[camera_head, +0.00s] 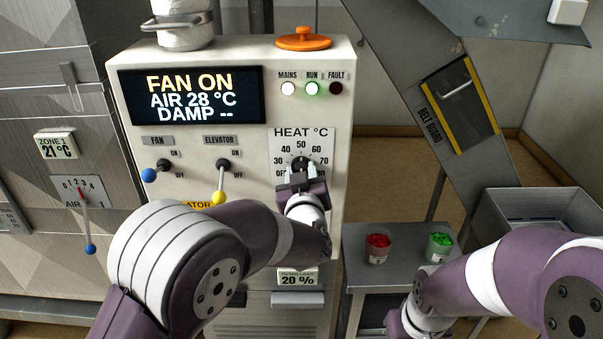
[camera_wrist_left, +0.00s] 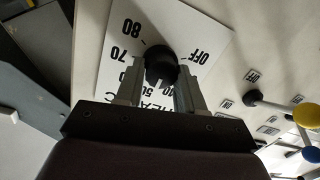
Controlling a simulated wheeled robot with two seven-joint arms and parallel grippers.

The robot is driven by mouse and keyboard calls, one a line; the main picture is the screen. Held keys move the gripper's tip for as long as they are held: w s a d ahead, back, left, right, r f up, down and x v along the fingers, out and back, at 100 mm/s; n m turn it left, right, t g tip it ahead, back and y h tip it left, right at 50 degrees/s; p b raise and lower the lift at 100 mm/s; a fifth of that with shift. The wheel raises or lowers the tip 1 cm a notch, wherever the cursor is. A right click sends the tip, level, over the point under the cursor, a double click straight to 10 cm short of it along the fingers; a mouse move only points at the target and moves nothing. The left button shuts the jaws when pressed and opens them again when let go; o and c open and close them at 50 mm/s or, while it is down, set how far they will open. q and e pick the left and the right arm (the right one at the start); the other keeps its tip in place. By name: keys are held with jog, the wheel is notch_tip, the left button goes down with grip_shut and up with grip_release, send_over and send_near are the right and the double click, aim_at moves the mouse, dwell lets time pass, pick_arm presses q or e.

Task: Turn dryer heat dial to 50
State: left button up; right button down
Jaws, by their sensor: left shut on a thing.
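The black heat dial (camera_head: 300,163) sits on its white HEAT °C scale plate (camera_head: 319,140) on the dryer's control panel. My left gripper (camera_head: 301,176) is shut on the dial from below. In the left wrist view the round knob (camera_wrist_left: 161,63) is between the two fingers of my left gripper (camera_wrist_left: 159,82). Its light mark points toward the middle numbers, but the exact setting is hard to read. The display (camera_head: 190,96) reads FAN ON, AIR 28 °C, DAMP --. My right arm is at the lower right; its gripper's fingers are not clear.
The fan lever (camera_head: 150,174) with a blue knob and the elevator lever (camera_head: 219,197) with a yellow knob are left of the dial. The RUN lamp (camera_head: 312,88) glows green. Red (camera_head: 377,248) and green (camera_head: 439,246) cups stand on a side table, beside a grey bin (camera_head: 530,205).

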pick_arm(q)
jog(key=shift+f, duration=0.1)
jog(key=o, duration=1)
jog(key=shift+o, duration=0.2)
jog(key=s+b, duration=0.3)
jog(key=s, duration=0.9)
jog(key=shift+s+d+r, duration=0.25)
jog(key=shift+s+r, duration=0.1)
jog(key=shift+r, duration=0.1)
